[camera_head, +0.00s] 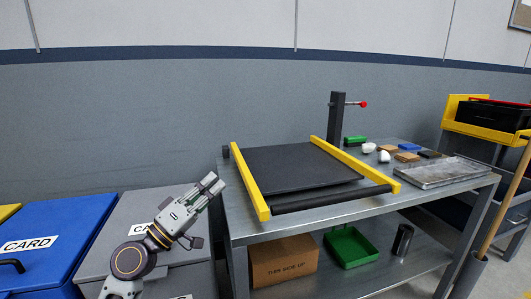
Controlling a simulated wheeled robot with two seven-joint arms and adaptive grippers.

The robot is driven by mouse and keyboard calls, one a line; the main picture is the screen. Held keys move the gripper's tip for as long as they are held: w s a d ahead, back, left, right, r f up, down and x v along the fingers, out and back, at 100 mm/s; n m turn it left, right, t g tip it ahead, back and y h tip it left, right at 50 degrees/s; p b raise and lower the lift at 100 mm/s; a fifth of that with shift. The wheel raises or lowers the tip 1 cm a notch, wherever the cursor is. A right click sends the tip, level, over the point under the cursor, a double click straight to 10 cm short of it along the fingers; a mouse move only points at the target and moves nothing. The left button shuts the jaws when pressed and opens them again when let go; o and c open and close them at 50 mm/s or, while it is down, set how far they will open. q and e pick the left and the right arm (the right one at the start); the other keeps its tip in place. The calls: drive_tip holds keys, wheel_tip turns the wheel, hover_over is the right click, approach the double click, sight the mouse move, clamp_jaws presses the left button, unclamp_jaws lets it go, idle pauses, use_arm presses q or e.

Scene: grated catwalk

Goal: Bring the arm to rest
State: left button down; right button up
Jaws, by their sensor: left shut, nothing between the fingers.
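My left gripper (214,184) is raised at the left front corner of the metal table, pointing up and to the right. Its fingers are shut and hold nothing. It is in front of a grey lidded bin, and its tip is near the table's left edge. I cannot tell whether it touches the table. My right gripper does not show.
The metal table (285,229) bears a black belt with yellow rails (262,197), a post with a red tip (337,118), a metal tray (442,172) and several small items. A cardboard box (284,262) and green bin (351,247) sit below. A blue bin (52,232) stands left.

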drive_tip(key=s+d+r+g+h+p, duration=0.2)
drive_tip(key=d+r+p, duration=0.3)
drive_tip(key=p, duration=1)
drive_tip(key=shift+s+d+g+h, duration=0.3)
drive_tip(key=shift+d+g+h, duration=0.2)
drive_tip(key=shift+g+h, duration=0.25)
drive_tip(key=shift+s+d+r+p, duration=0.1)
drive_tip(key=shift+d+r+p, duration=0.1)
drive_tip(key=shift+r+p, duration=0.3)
